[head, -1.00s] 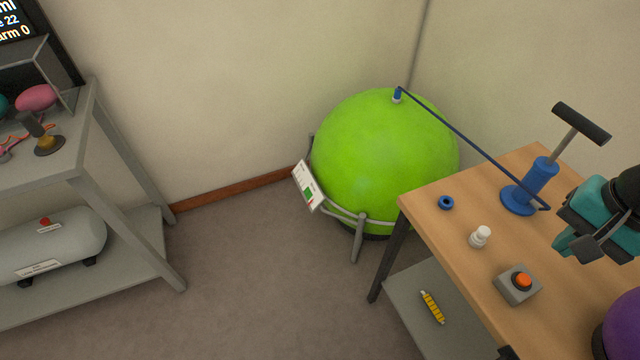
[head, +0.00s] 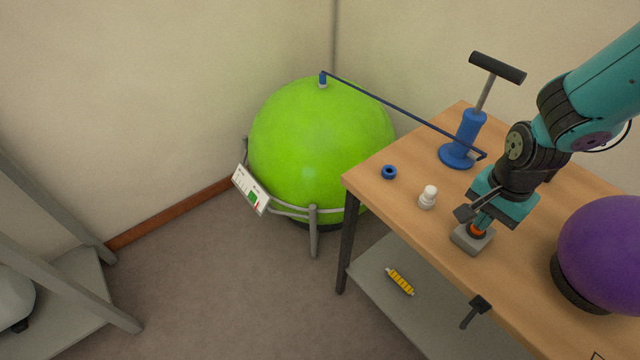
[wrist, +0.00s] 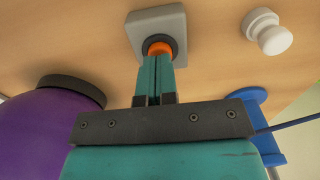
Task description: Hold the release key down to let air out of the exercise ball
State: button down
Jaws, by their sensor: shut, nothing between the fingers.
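The green exercise ball (head: 320,140) sits in a grey stand on the floor in the corner. A blue valve piece (head: 323,79) is on its top. The release key is an orange button on a grey box (head: 472,240) on the wooden table. My gripper (head: 481,222) is shut and empty, pointing down with its fingertips at the orange button. In the wrist view the closed fingertips (wrist: 157,62) overlap the button (wrist: 161,47) and partly hide it. I cannot tell how far the button is pressed.
A blue hand pump (head: 468,140) stands on the table (head: 405,215), with a thin blue hose to the ball. A white plug (head: 428,197), a blue ring (head: 389,172) and a purple ball (head: 605,250) are nearby. A card (head: 251,190) with a green patch hangs on the stand.

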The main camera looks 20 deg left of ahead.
jog(key=shift+f+b, duration=0.35)
jog(key=shift+f, duration=0.2)
dwell(0.4)
dwell(0.8)
notch_tip(320, 180, up, 6)
jog(key=p, duration=0.5)
jog(key=shift+r, duration=0.1)
